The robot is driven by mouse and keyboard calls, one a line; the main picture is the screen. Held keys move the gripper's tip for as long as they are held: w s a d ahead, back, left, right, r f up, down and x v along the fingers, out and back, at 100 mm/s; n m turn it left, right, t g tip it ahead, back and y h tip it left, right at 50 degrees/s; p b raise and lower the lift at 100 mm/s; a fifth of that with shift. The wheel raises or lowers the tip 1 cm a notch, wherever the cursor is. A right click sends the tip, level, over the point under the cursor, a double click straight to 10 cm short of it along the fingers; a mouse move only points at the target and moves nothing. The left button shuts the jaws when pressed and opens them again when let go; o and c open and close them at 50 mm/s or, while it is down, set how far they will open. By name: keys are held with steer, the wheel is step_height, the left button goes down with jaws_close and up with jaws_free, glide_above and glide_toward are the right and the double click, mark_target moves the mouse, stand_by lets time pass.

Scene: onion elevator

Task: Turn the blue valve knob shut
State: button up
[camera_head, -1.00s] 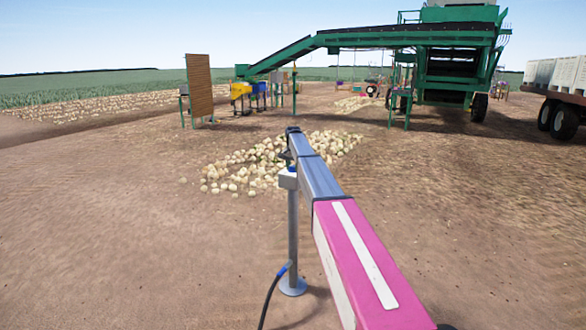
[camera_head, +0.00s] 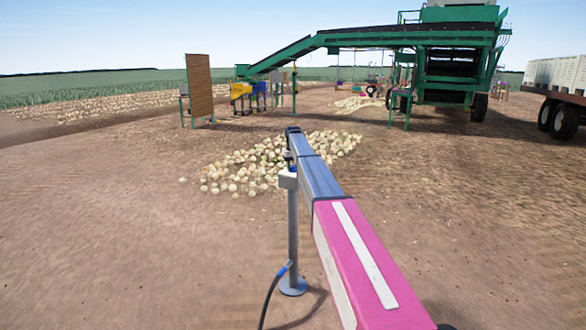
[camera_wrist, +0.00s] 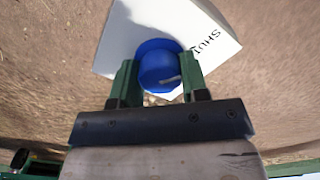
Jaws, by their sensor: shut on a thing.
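The blue valve knob (camera_wrist: 160,68) shows in the wrist view, on a white box (camera_wrist: 135,25) with the printed letters "SHU", the rest cut off or hidden. A small pale mark lies across the knob's face. My gripper (camera_wrist: 160,80) is shut on the knob, with one green finger on each side. My arm hides most of the knob and the gripper there.
A dark hose (camera_head: 270,298) runs from the post down to the ground. A pile of onions (camera_head: 235,170) lies behind the post. The green elevator machine (camera_head: 455,60), a brown board (camera_head: 199,85) and a trailer (camera_head: 560,95) stand farther back. Open soil lies left and right.

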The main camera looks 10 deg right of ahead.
mark_target(293, 166)
stand_by(0.4)
steer(key=o, duration=0.9)
steer(key=shift+o, duration=0.2)
steer(key=shift+r, duration=0.1)
step_height(293, 166, up, 11)
